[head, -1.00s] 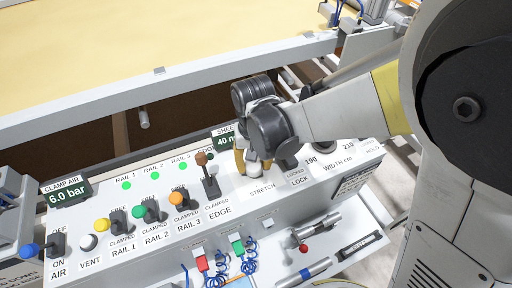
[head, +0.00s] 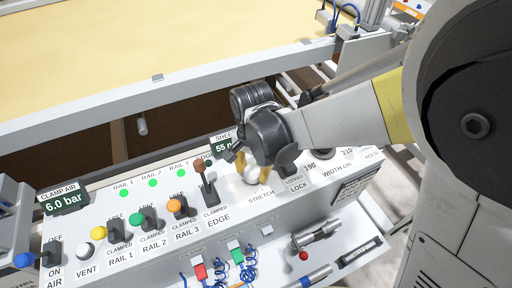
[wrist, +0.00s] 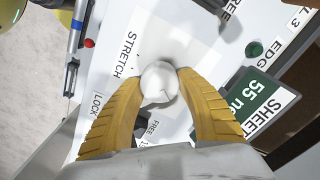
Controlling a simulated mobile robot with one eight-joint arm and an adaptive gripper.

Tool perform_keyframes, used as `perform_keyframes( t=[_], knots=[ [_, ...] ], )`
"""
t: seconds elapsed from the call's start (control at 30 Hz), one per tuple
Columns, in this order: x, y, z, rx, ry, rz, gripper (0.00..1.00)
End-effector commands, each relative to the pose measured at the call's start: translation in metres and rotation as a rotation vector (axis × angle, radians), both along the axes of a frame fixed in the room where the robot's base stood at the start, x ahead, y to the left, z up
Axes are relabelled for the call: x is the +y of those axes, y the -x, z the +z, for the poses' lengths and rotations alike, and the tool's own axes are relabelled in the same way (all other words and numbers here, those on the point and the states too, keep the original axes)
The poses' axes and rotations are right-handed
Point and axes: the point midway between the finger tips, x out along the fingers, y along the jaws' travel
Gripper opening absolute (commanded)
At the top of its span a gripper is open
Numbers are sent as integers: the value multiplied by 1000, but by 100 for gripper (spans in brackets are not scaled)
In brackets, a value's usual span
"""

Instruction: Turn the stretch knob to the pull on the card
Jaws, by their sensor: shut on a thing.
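The stretch knob (head: 251,176) is a white round knob on the control panel, above the STRETCH label (head: 261,197). In the wrist view the white knob (wrist: 159,82) sits between my two yellow fingers. My gripper (head: 253,177) is shut on it from above, one finger on each side. I cannot tell which plate is the card.
The edge lever (head: 206,185) stands close left of my gripper, with several coloured rail levers further left. The lock control and width scale (head: 337,168) lie to the right. A plate with small print (head: 349,187) is on the panel's front side; its text is unreadable.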

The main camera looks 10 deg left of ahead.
Motion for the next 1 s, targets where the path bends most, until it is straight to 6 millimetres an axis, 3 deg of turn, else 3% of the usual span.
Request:
perform_keyframes(
  t=[0.47, 0.5, 0.53, 0.87, 1.0],
  knots=[
    [0, 0, 0, 1, 1, -12, 13],
    [0, 0, 0, 1, 1, -12, 56],
    [0, 0, 0, 1, 1, -12, 65],
    [0, 0, 1, 0, 0, -11, 67],
    [0, 0, 15, 0, 0, -11, 67]
  ],
)
